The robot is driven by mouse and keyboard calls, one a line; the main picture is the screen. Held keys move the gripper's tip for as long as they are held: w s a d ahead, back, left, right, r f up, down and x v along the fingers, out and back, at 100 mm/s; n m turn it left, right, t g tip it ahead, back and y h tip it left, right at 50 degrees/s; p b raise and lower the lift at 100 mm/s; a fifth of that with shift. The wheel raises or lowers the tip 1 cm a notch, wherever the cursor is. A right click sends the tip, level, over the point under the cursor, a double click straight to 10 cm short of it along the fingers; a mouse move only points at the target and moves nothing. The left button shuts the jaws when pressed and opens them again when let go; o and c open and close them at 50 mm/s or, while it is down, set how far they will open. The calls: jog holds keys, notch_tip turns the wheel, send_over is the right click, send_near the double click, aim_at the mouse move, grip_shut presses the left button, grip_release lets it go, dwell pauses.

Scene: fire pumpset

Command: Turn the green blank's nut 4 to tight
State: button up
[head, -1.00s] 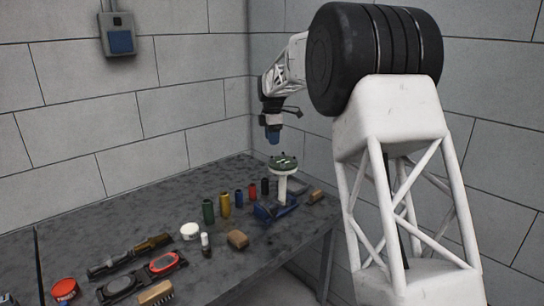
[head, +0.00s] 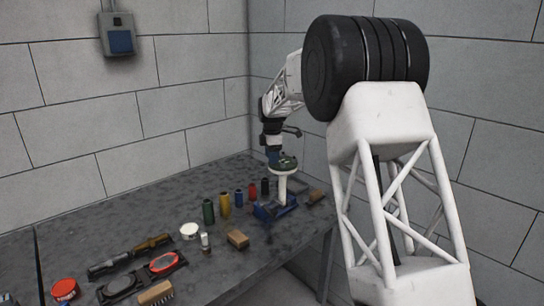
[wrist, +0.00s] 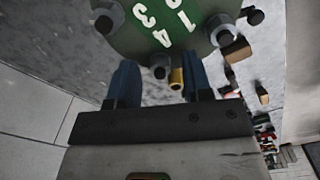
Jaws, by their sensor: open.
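The green blank (head: 287,161) sits on top of a white post in the head view, partly behind my gripper. In the wrist view the green blank (wrist: 155,30) fills the top, with white numbers including 3, 4 and 1 and grey nuts around its rim. Nut 4 (wrist: 160,68), the grey nut by the number 4, lies between the two blue fingertips of my gripper (wrist: 160,72). The fingers are open, with room on both sides of it. In the head view my gripper (head: 273,156) points down at the left edge of the blank.
The post stands on a blue base (head: 275,210) on the dark table (head: 130,215). A wooden block (head: 237,239), white jar (head: 190,231) and brush (head: 156,292) lie nearer. Space above the blank is free.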

jog(key=shift+c, duration=0.2)
grip_shut()
